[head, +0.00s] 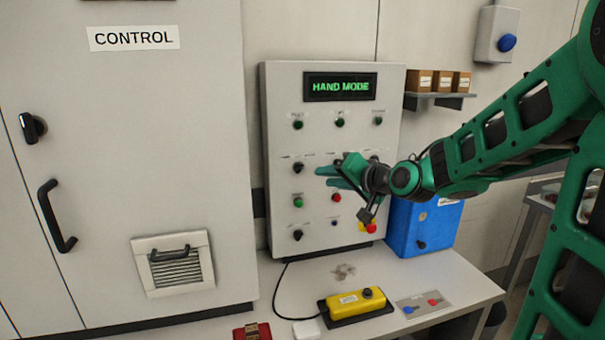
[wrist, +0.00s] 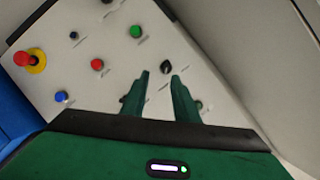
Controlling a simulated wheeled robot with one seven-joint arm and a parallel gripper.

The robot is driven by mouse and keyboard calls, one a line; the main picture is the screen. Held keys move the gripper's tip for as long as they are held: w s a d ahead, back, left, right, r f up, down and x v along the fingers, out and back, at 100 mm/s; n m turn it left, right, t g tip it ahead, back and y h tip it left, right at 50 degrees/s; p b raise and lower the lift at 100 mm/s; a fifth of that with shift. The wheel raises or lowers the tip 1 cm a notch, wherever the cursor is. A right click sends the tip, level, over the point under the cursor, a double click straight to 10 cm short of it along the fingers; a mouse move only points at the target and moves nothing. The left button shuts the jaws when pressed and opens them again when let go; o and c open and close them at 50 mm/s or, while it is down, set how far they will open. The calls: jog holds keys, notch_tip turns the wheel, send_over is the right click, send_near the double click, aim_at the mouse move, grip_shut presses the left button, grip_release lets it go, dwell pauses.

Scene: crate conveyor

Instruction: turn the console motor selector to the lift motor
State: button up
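The grey console (head: 275,110) stands on the bench, its screen reading HAND MODE. Its labels are too small to read, so I cannot tell which black knob is the motor selector. One black selector knob (head: 298,168) is at the left of the middle row; in the wrist view this knob (wrist: 166,67) shows beyond and between my fingertips. Another dark knob (wrist: 123,99) is partly hidden behind one finger. A third selector (head: 297,235) is at the bottom left. My gripper (head: 328,176) is open and empty in front of the panel's middle; contact cannot be told.
A red emergency stop (head: 371,228) on yellow is at the panel's lower right, close below my wrist. Green button (head: 298,202) and red button (head: 336,197) lie below the middle row. A blue box (head: 440,225), a yellow pendant (head: 350,305) and a control cabinet (head: 200,100) are around.

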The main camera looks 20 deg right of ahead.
aim_at(301, 170)
jog(key=x, duration=0.3)
jog(key=r+x, duration=0.1)
jog(key=x, duration=0.7)
jog(key=shift+w+a+r, duration=0.3)
jog(key=shift+a, duration=0.05)
jog(key=shift+t, duration=0.3)
grip_shut()
